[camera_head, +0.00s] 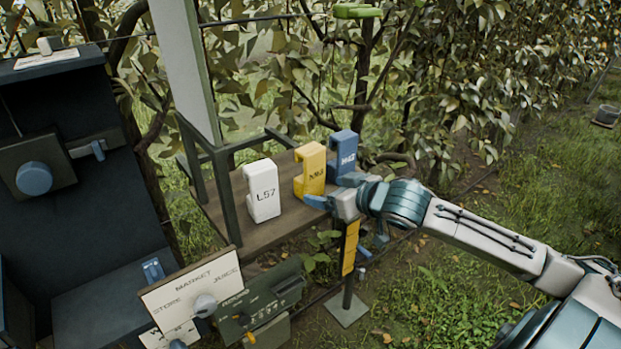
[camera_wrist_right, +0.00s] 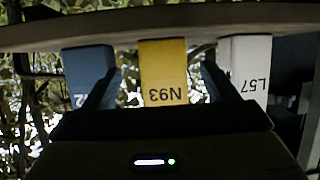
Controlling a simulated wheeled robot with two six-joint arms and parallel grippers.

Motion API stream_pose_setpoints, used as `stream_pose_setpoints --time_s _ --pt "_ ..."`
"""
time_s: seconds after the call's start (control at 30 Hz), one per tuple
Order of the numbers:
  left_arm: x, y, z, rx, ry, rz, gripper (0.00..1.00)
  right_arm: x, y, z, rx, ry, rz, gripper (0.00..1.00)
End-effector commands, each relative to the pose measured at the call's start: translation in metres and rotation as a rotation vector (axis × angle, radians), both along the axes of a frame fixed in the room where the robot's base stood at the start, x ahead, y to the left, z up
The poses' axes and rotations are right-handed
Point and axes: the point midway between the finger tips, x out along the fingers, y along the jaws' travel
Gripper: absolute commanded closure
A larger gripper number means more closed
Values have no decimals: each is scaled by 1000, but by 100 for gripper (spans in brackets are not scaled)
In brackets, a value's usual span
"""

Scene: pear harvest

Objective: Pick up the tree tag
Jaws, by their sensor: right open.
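Three tags stand in a row on a wooden shelf (camera_head: 227,222): a white one marked L57 (camera_head: 263,192), a yellow one marked N93 (camera_head: 310,172) and a blue one (camera_head: 343,153) whose marking is partly unreadable. My right gripper (camera_head: 334,193) is open and empty, in front of the yellow tag. In the right wrist view the yellow tag (camera_wrist_right: 163,72) lies between its two dark fingers, with the blue tag (camera_wrist_right: 85,68) to the left and the white tag (camera_wrist_right: 247,65) to the right. I cannot tell whether the fingers touch any tag. My left gripper is not in view.
A white board (camera_head: 192,293) reading MARKET, STORE and JUICE with a knob stands at lower left, beside a green panel (camera_head: 262,303). A dark cabinet (camera_head: 85,215) fills the left. A post with a yellow marker (camera_head: 350,247) stands below my right gripper. Foliage lies behind the shelf.

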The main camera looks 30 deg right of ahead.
Motion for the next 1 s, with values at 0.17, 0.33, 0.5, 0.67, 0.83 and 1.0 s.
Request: stream_pose_setpoints --time_s 0.17,0.33,0.5,0.67,0.83,1.0 --pt "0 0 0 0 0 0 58 6 3 -2 3 0 7 20" --pt "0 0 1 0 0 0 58 8 4 -3 3 2 10 20" --pt "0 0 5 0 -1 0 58 18 5 -2 7 0 7 20" --pt "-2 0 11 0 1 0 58 31 8 -3 8 1 7 20" --pt "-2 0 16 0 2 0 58 46 10 -9 7 2 8 20" --pt "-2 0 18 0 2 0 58 56 12 -13 4 2 9 20"
